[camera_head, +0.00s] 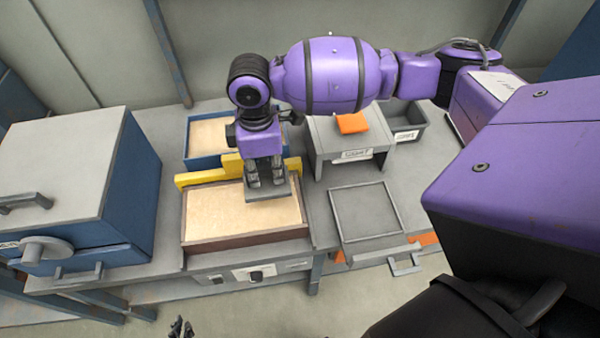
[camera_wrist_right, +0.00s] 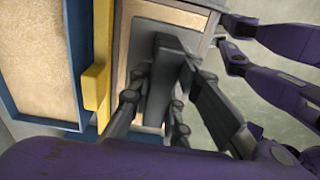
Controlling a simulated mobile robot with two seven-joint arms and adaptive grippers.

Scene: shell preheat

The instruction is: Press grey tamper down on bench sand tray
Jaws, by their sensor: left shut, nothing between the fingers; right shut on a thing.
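The bench sand tray (camera_head: 244,243) is a brown-walled box of smooth pale sand on the grey bench. The grey tamper (camera_head: 268,195) has a flat plate and stands upright over the back right of that sand; I cannot tell if the plate touches it. My right gripper (camera_head: 265,176) is shut on the tamper's handle, fingers pointing down. In the right wrist view the tamper (camera_wrist_right: 172,75) shows between the dark fingers. My left gripper (camera_head: 181,328) is low at the bottom edge, shut and empty, mostly out of frame and away from the tray.
A yellow bar (camera_head: 205,176) runs along the tray's back edge. Behind it is a blue sand tray (camera_head: 200,162). A blue-grey oven-like box (camera_head: 75,190) stands left. A grey stand (camera_head: 350,155) with an orange block (camera_head: 352,123) and an empty framed plate (camera_head: 365,212) are right.

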